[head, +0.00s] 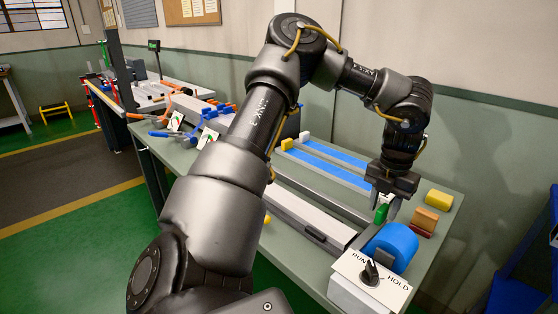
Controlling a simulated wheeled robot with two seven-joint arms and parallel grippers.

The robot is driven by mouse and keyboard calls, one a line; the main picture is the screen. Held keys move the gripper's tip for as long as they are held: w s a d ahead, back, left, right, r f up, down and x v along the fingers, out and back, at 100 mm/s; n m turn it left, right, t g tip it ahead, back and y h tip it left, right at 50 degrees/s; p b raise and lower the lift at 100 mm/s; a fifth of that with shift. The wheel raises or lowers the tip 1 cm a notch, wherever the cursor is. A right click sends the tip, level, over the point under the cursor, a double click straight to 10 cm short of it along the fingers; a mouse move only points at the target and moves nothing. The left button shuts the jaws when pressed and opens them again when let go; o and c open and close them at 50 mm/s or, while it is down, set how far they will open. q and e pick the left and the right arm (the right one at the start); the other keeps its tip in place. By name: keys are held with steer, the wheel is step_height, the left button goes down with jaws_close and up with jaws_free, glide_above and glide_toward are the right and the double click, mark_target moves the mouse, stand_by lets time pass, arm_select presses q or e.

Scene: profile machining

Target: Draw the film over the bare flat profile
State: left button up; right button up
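My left gripper (384,205) points down over the right part of the bench. Its fingers are apart, with a small green block (381,214) at the fingertips; I cannot tell whether they grip it. A roll of blue film (391,246) sits in front of the gripper, behind the switch box. Two flat profiles with blue faces (335,157) lie further back. A plain grey profile (322,197) lies in front of them, partly hidden by my arm. My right gripper is not in view.
A RUN/HOLD switch box (370,284) stands at the front right. A light beam with a dark clip (315,236) lies near the front edge. Pliers (170,131) lie at the left.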

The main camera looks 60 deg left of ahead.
arm_select(q)
jaws_close()
steer(key=shift+s+a+p, duration=0.1)
steer(key=shift+s+a, duration=0.15)
steer(key=shift+a, duration=0.55)
steer(key=shift+s+a+p, duration=0.1)
steer(key=shift+s+a, duration=0.2)
steer(key=shift+a, duration=0.45)
steer(key=shift+s+a+p, duration=0.1)
steer(key=shift+s+a, duration=0.15)
steer(key=shift+a, duration=0.55)
steer(key=shift+a, duration=0.1)
steer(key=shift+s+a+p, duration=0.2)
steer(key=shift+s+a, duration=0.1)
steer(key=shift+a, duration=0.45)
steer(key=shift+s+a+p, duration=0.15)
steer(key=shift+s+a, duration=0.1)
steer(key=shift+a, duration=0.55)
steer(key=shift+s+a+p, duration=0.2)
steer(key=shift+s+a, duration=0.1)
steer(key=shift+a, duration=0.45)
